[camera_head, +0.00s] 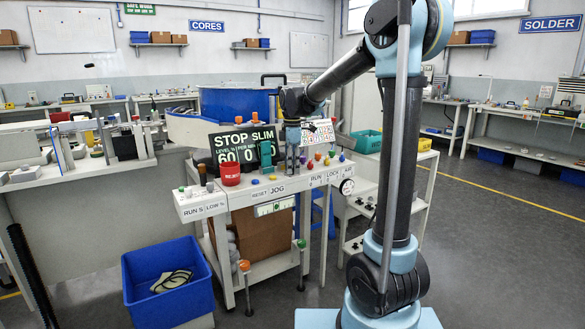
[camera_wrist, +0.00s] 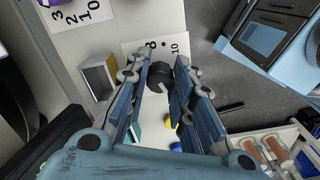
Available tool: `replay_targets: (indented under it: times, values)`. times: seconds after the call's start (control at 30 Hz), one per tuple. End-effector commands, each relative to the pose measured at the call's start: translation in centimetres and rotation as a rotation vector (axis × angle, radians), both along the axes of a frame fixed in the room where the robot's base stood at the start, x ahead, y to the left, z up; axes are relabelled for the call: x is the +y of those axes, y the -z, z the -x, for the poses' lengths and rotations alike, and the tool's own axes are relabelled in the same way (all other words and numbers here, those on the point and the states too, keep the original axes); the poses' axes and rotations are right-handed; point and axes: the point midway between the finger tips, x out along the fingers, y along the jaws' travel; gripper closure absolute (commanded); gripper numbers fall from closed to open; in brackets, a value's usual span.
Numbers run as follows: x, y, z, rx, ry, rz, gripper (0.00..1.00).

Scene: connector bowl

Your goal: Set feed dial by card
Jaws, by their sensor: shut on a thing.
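My gripper (camera_head: 292,158) reaches down over the control panel (camera_head: 255,190) in the head view. In the wrist view its blue fingers (camera_wrist: 160,80) close around a dark round knob, the dial (camera_wrist: 158,72), which has a pale mark on its face. Behind the dial is a white scale plate (camera_wrist: 172,42) with 8 and 10 readable; the fingers hide the rest. In the head view my gripper hides the dial. A white sheet with rows of numbers, probably the card (camera_head: 321,132), stands behind my gripper. The dark display (camera_head: 240,152) reads STOP SLIM, with 60 and 0 below.
A red cup (camera_head: 229,174) and several coloured buttons stand on the panel top, close to my gripper. A big blue bowl (camera_head: 232,104) is behind the display. A blue bin (camera_head: 165,285) stands on the floor at left. A second numbered plate (camera_wrist: 78,14) lies beside the dial.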

Motion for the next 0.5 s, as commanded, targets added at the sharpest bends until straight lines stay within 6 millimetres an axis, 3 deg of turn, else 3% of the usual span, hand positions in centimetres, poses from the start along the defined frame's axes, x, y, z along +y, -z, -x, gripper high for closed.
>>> replay_targets:
  times: [0.5]
  values:
    - [0.09, -0.09, -0.26, -0.005, 0.489, -0.002, 1.0]
